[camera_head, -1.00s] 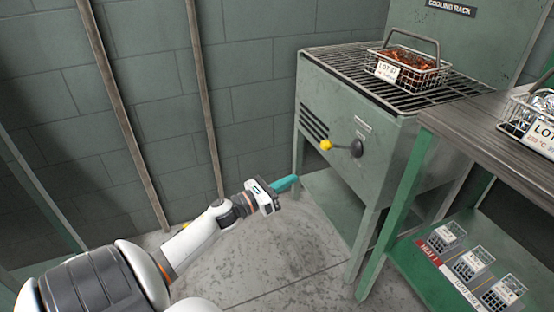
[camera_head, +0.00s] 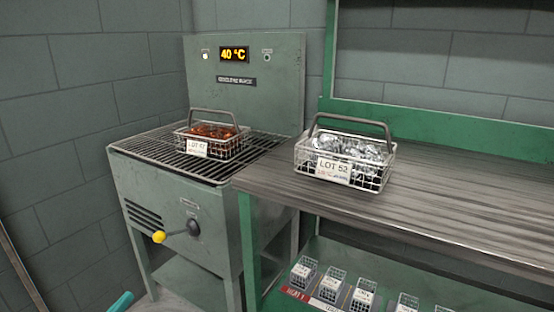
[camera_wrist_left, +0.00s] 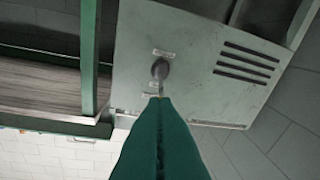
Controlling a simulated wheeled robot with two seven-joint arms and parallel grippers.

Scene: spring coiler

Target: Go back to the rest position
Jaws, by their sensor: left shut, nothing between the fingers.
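My left gripper (camera_head: 122,302) shows only as a teal fingertip at the bottom edge of the head view, low and in front of the cooling rack. In the left wrist view its teal fingers (camera_wrist_left: 160,140) are together with nothing between them. They point toward the rack's front panel and its dark lever knob, apart from the panel as far as I can tell. My right gripper is in neither view.
The cooling rack (camera_head: 170,190) carries a wire basket of reddish coils (camera_head: 213,143); its display reads 40 °C. A yellow-tipped lever (camera_head: 160,237) sticks out in front. The workbench (camera_head: 440,195) holds the LOT 52 basket (camera_head: 345,160). Small bins (camera_head: 330,285) stand on the lower shelf.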

